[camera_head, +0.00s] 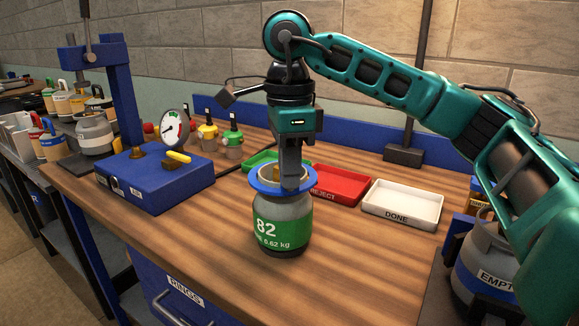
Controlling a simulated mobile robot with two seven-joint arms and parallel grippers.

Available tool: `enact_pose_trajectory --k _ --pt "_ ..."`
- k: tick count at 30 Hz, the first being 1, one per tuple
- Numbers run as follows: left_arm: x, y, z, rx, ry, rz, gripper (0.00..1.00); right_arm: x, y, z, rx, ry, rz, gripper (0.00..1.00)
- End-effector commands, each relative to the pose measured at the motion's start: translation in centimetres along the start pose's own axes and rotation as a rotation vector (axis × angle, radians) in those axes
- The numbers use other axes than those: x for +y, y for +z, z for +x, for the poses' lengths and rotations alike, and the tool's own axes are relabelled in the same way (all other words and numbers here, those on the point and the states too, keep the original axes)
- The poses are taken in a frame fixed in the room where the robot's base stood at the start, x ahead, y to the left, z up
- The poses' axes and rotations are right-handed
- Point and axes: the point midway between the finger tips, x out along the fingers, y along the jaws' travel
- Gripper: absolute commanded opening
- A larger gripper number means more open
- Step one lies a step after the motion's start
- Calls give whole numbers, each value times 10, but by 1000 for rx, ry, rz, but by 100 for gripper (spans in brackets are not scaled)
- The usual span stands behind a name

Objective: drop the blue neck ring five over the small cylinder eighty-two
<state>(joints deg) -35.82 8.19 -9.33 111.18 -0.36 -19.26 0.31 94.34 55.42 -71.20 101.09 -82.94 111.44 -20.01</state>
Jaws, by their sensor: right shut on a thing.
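The small cylinder eighty-two (284,228) stands upright on the wooden bench, grey with a green label reading 82 and 0.62 kg. The blue neck ring (262,183) is level at the cylinder's top. A bit of the brass valve (304,172) shows within the ring's outline. My right gripper (291,181) points straight down over the cylinder and is shut on the ring. Its fingers hide part of the ring and the valve. I cannot tell whether the ring touches the cylinder's shoulder. My left gripper is out of view.
A green tray (262,158), a red REJECT tray (340,186) and a white DONE tray (428,205) lie behind. A cylinder marked EMPTY (480,270) is at right. The bench front is clear.

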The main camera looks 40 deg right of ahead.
Motion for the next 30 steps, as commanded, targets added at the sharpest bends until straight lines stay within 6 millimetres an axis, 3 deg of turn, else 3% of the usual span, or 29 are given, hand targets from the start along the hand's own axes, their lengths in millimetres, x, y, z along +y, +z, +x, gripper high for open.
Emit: enact_pose_trajectory --k 7,9,17,30 --pt "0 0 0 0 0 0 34 0 0 1 0 0 0 0" --pt "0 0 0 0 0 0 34 0 0 1 0 0 0 12" --pt "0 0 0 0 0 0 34 0 0 1 0 0 0 36" --pt "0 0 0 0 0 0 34 0 0 1 0 0 0 36"
